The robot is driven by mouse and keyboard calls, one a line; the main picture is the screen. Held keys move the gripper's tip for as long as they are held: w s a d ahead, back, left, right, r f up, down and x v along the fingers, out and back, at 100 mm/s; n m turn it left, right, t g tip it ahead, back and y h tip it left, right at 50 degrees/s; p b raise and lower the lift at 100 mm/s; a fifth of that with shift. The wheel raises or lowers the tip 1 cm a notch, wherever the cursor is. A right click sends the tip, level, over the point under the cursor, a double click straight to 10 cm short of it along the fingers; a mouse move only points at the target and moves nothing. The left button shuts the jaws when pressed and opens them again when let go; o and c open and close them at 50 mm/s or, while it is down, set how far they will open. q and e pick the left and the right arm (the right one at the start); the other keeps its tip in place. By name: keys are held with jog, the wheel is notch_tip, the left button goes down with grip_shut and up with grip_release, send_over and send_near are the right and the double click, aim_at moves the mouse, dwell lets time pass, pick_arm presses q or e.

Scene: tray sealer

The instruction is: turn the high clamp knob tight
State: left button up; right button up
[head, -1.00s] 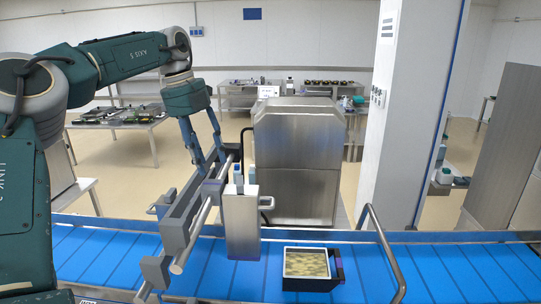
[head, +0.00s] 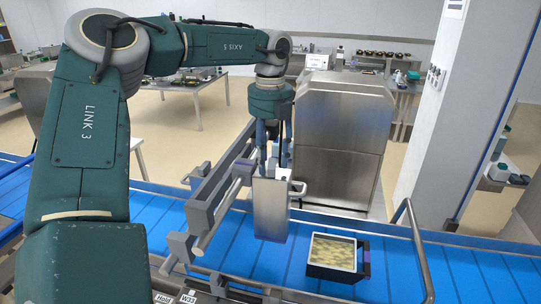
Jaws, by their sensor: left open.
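My left gripper (head: 273,166) points straight down, open, its fingertips at the top of a steel box-shaped head (head: 271,212) on the rail bracket. The fingers cover much of the head's top, where the clamp knob seems to be. A small white part (head: 283,174) shows just right of the fingers. I cannot tell whether the fingers touch or surround the knob. The grey rail bracket (head: 212,190) runs diagonally beside the head, over the conveyor. My right gripper is not in view.
A dark tray with pale yellowish contents (head: 334,252) sits on the blue conveyor (head: 440,270), right of the head. A bent metal guard bar (head: 417,240) rises further right. A large steel cabinet (head: 342,140) stands behind the belt.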

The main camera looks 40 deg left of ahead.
pick_arm(q)
jog(key=shift+s+f, duration=0.15)
jog(key=shift+f, duration=0.2)
jog(key=shift+c, duration=0.5)
jog(key=c, duration=0.5)
grip_shut()
jog(key=shift+f+m+b, duration=0.1)
jog(key=shift+m+b, duration=0.4)
jog(key=shift+m, duration=0.7)
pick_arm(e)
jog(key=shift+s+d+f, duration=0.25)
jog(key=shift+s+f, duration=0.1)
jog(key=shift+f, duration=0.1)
pick_arm(q)
jog(key=o, duration=0.6)
grip_release()
